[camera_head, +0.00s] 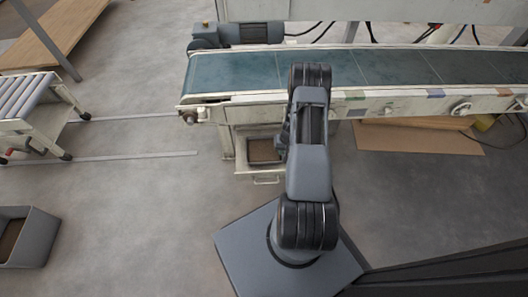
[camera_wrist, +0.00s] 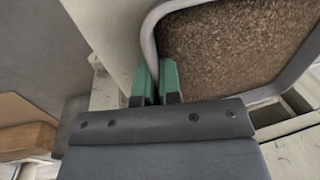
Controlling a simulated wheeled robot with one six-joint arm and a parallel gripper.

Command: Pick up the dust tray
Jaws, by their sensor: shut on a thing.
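The dust tray (camera_wrist: 151,32) shows large in the wrist view, a grey-rimmed tray holding brown granular material. My gripper (camera_wrist: 156,82), with green fingertips, is shut on the tray's near left rim, one finger on each side of the wall. In the head view the tray (camera_head: 262,163) shows as a small box with brown contents under the conveyor's left end, just left of my arm. My arm hides my gripper and part of the tray there. I cannot tell whether the tray is lifted off its support.
The conveyor (camera_head: 235,72) with a teal belt runs above the tray. A pale frame with a handle (camera_head: 265,180) lies around and in front of it. A grey bin (camera_head: 28,235) and a roller table (camera_head: 25,100) stand left.

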